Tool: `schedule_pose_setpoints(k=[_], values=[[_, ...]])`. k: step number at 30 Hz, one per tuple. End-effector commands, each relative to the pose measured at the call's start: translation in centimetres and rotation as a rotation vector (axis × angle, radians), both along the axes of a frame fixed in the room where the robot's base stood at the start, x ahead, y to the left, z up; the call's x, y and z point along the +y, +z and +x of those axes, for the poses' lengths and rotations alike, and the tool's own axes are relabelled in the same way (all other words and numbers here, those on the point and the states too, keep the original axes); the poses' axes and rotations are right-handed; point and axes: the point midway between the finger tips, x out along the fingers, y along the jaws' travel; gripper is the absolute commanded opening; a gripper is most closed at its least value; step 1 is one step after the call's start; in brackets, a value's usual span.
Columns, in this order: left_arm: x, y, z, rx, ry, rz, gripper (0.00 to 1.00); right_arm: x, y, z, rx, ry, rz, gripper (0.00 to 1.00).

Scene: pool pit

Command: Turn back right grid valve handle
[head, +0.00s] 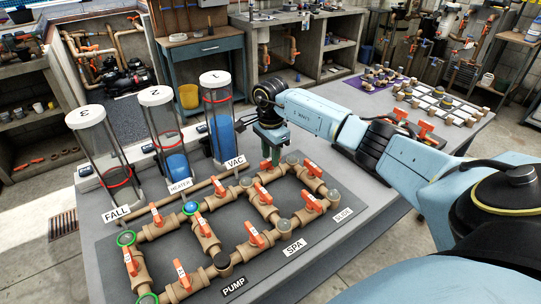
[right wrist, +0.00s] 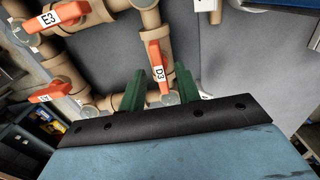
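The valve grid of tan pipes with orange handles (head: 263,192) lies on the grey table. My right gripper (head: 269,162) points down over the back right of the grid and largely hides the handle there. In the right wrist view my gripper's two green fingers (right wrist: 160,88) stand apart with nothing gripped. The orange handle marked D3 (right wrist: 155,62) lies just beyond and between them; I cannot tell whether it touches a finger. The handle marked E3 (right wrist: 72,10) is at the upper left. My left gripper is not in view.
Three clear cylinders with white caps (head: 157,96) stand behind the grid. The VAC sign (head: 235,162) is close to my right gripper. A second pipe board (head: 438,102) and a purple mat (head: 361,84) lie at the table's far right. The table's front strip is clear.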

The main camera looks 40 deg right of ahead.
Motion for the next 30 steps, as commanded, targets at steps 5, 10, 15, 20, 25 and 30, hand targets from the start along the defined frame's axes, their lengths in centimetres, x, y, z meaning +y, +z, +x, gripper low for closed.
schedule_pose_setpoints(k=[5, 10, 15, 20, 25, 30], values=[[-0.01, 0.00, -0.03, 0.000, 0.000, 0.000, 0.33, 0.05, -0.65, 0.01, 0.000, 0.000, 0.001, 0.33], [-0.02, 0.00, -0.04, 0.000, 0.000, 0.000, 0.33, 0.04, -0.65, 0.01, -0.001, 0.000, 0.001, 0.33], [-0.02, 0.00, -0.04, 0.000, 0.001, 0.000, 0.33, 0.04, -0.63, 0.00, 0.000, 0.000, 0.001, 0.16], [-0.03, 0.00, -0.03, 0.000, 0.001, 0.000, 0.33, 0.03, -0.62, 0.00, 0.000, 0.000, 0.000, 0.00], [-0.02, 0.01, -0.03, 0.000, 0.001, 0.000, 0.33, 0.03, -0.61, 0.00, 0.000, -0.002, 0.000, 0.00], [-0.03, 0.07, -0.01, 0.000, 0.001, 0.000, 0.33, -0.01, -0.58, 0.01, -0.001, -0.033, 0.000, 0.00]])
